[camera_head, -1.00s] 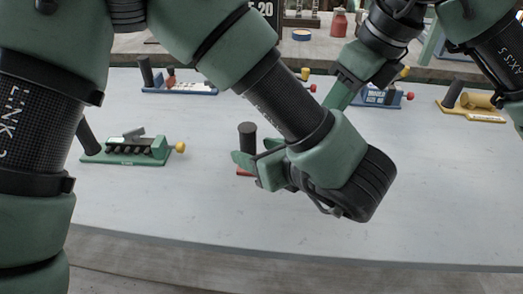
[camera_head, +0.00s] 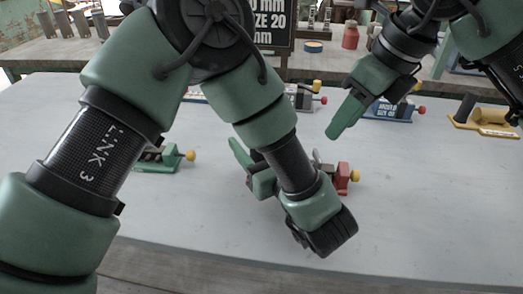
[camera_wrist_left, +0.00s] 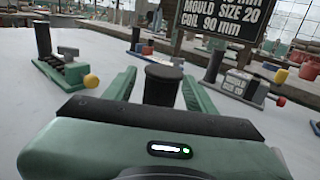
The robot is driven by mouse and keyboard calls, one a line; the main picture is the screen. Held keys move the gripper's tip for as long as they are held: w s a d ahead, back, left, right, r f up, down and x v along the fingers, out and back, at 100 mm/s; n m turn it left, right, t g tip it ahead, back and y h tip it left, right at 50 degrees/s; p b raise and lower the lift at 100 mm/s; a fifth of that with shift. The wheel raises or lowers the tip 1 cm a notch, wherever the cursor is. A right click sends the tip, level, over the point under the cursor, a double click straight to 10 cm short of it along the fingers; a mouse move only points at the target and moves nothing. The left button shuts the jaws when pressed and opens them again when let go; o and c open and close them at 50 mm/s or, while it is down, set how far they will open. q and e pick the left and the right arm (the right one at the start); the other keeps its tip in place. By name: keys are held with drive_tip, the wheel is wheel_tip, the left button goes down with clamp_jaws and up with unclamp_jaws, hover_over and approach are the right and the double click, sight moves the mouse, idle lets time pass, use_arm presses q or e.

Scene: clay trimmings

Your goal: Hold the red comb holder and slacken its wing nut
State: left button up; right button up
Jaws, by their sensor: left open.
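The red comb holder (camera_head: 343,178) lies on the grey table in the head view, with a yellow knob (camera_head: 355,176) at its right end. A small grey piece shows on its top; I cannot tell if it is the wing nut. My left forearm and hand hide its middle. My left gripper (camera_head: 250,166) is at its handle end. In the left wrist view the black upright handle (camera_wrist_left: 162,85) stands between the open fingers, with gaps at its sides. My right gripper (camera_head: 338,128) is above and behind the holder, pointing down-left; its opening is unclear.
A green holder (camera_head: 160,158) lies to the left, partly behind my left arm. A blue holder (camera_head: 388,110) and a yellow one (camera_head: 484,120) lie toward the back right. A sign (camera_head: 268,22) stands behind. The table front is clear.

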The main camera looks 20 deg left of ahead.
use_arm(q)
drive_tip(key=shift+w+a, duration=0.2)
clamp_jaws()
idle(1.3)
